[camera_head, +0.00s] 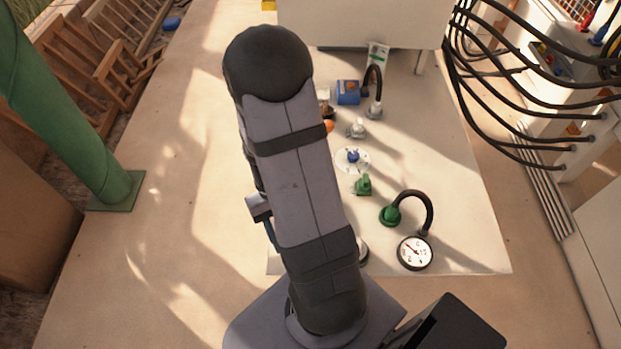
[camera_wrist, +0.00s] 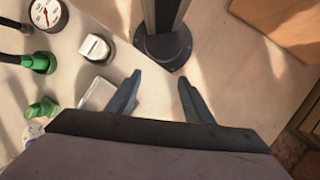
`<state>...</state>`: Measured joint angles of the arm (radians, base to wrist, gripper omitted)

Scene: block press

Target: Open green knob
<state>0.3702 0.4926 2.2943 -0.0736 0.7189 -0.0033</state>
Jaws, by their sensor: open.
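A small green knob (camera_head: 363,185) stands on the pale board in the head view, just right of my arm. It also shows at the left of the wrist view (camera_wrist: 41,108). A second green piece (camera_head: 390,215), with a black hose rising from it, stands nearby; it also shows in the wrist view (camera_wrist: 40,63). My gripper (camera_wrist: 160,80) is open and empty, with its two fingers apart over the pale surface. The green knob lies well left of the fingers in the wrist view, not between them. My arm hides the gripper's fingers in the head view.
A round gauge (camera_head: 415,253) stands at the hose's other end. A blue knob on a white disc (camera_head: 352,157) is just beyond the green knob. A white knob (camera_wrist: 96,47) and a pale plate (camera_wrist: 98,94) lie left of my fingers. Black cables (camera_head: 500,80) hang at right.

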